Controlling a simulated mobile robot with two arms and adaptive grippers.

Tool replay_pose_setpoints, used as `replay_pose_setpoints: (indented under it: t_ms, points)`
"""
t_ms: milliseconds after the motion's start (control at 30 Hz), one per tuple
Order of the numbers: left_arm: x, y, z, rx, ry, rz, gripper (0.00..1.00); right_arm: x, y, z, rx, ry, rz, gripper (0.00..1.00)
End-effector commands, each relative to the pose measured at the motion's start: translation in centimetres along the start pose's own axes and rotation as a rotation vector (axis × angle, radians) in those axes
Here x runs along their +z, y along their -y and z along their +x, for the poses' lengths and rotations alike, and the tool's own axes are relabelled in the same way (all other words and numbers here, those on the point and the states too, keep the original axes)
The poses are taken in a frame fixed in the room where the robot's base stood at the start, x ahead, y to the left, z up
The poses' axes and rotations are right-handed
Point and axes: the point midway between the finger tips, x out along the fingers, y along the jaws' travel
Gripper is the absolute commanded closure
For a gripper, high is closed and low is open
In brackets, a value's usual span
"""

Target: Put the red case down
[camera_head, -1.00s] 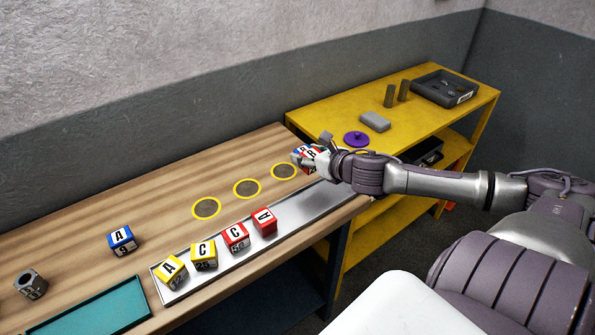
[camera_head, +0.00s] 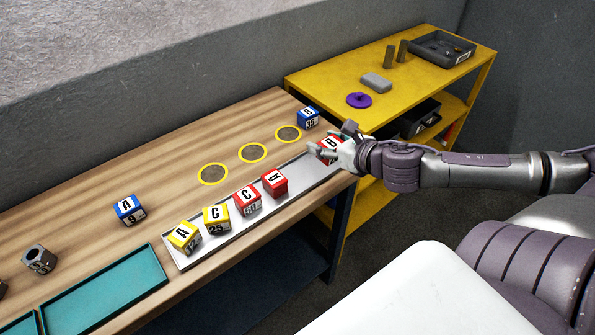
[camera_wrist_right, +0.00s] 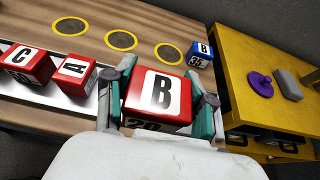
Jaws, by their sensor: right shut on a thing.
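The red case lettered B (camera_head: 329,147) is between the fingers of my right gripper (camera_head: 332,151), at the right end of the metal tray (camera_head: 309,176). In the right wrist view the red case (camera_wrist_right: 158,95) fills the space between the two fingertips (camera_wrist_right: 160,100), its white B label facing up. The gripper is shut on it. I cannot tell whether its underside touches the tray. My left gripper is not in view.
Red cases A (camera_head: 275,183) and C (camera_head: 247,201) and yellow cases C (camera_head: 216,218) and A (camera_head: 184,237) stand in the tray's left part. Blue case B (camera_head: 308,117) stands behind, beside yellow-ringed spots (camera_head: 288,134). Another blue case (camera_head: 129,209) is left. Tray space left of my gripper is bare.

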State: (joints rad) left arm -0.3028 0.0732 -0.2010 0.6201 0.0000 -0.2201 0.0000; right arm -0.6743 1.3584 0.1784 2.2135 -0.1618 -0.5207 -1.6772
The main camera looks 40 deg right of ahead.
Motion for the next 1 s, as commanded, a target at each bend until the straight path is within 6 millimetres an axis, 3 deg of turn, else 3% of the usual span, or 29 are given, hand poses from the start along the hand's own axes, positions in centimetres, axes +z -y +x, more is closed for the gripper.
replay_pose_setpoints:
  t_ms: [33, 333, 833, 1000]
  points:
    - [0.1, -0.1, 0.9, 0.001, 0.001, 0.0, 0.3, -0.2, -0.2, 0.6, 0.0, 0.009, 0.001, 0.86]
    - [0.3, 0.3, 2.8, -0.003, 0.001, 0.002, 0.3, -0.6, -1.4, 2.6, 0.0, 0.007, 0.002, 0.86]
    - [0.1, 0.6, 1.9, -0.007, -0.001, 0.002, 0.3, -1.6, -4.0, 6.9, 0.0, 0.001, 0.003, 0.86]
    - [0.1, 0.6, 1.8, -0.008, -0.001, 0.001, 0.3, -4.0, -4.1, 7.8, 0.0, -0.005, 0.007, 0.86]
